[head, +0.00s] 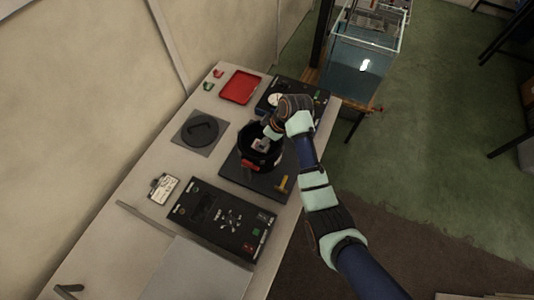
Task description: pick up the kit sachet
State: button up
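A small pale item (262,144), which looks like the kit sachet, shows inside the open mouth of a round black cylinder (247,161). It is too small for me to read any marking on it. My gripper (268,133) points down over the cylinder's mouth, close to the pale item. I cannot tell whether it touches the item or whether its fingers are open or shut. My wrist and gripper hide the cylinder's upper right rim.
The cylinder stands on a dark base plate (281,163) with a yellow-handled part. Around it are a round black lid (202,130), a red tray (240,87), a black control panel (222,217) and a white tag (163,188). A water tank (362,70) stands beyond.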

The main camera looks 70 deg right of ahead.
jog(key=shift+s+d+f+b, duration=0.1)
jog(key=shift+d+f+b, duration=0.1)
jog(key=shift+d+f, duration=0.3)
jog(key=shift+s+d+f+b, duration=0.1)
jog(key=shift+d+f+b, duration=0.05)
jog(key=shift+f, duration=0.5)
jog(key=b+x, duration=0.1)
jog(key=x, duration=0.4)
jog(key=shift+s+a+f, duration=0.1)
jog(key=shift+a+f, duration=0.05)
jog(key=shift+a, duration=0.05)
jog(key=shift+f, duration=0.25)
jog(key=c, duration=1)
jog(key=shift+c, duration=0.2)
jog(key=shift+r, duration=0.15)
